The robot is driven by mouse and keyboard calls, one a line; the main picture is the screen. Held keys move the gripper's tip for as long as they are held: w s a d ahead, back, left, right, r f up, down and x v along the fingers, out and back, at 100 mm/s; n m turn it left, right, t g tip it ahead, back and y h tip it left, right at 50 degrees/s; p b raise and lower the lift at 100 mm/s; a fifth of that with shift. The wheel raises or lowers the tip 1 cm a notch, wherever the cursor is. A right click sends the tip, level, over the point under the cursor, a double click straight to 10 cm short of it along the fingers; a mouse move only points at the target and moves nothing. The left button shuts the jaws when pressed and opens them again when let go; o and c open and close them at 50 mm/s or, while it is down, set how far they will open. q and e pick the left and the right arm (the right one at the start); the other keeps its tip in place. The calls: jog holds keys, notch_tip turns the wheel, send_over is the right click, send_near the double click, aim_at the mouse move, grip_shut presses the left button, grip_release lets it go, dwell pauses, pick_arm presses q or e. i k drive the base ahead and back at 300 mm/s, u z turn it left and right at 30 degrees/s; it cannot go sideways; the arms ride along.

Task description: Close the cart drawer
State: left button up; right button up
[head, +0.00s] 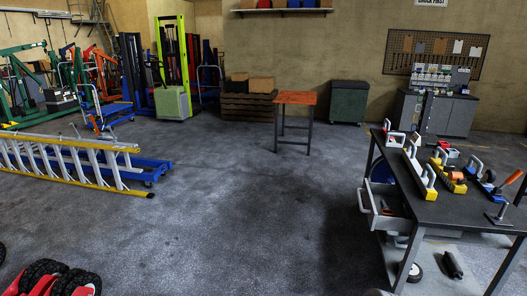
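A dark-topped workbench or cart (400,192) stands at the right. A pale drawer (370,211) under its left end is pulled out to the left, towards the open floor. Some small dark items show inside the drawer, too small to name. Neither of my grippers is in view, and nothing is seen touching the drawer.
Several yellow, white and red tools, one a clamp-like tool (419,172), lie on the cart top. A wheel (412,272) lies beneath. A yellow-and-silver ladder (80,163) lies at left. Red gear with black wheels (55,280) is at bottom left. The middle floor is clear.

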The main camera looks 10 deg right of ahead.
aim_at(373, 193)
jog(key=z, duration=0.45)
jog(key=i, duration=2.4)
jog(key=z, duration=1)
jog(key=i, duration=0.4)
jog(key=z, duration=0.4)
